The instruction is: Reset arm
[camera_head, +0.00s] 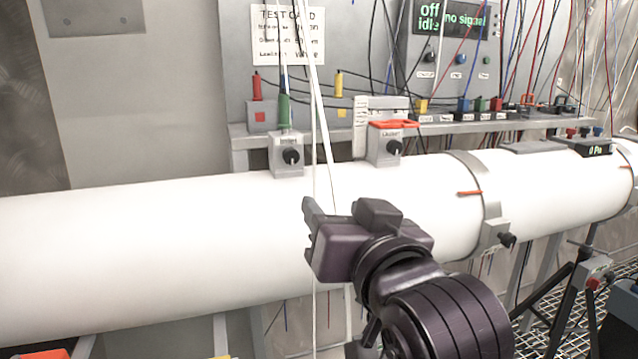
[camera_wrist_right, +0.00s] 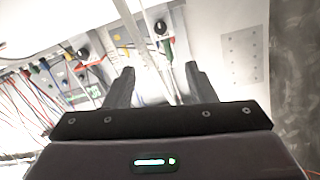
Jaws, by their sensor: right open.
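My right gripper (camera_head: 309,226) is dark purple-black and stands in front of the white tube, near the middle of the head view. In the right wrist view its two dark fingers (camera_wrist_right: 160,88) are spread apart. Nothing sits gripped between them; white strands or cables show beyond the fingers. My right arm comes in from the lower right. My left gripper does not show in either view.
A large white tube (camera_head: 120,240) runs across the scene. Two small grey boxes with black knobs (camera_head: 290,157) (camera_head: 394,147) sit on it. Behind stands a panel with a screen (camera_head: 450,18) and many cables. A metal clamp band (camera_head: 485,200) circles the tube.

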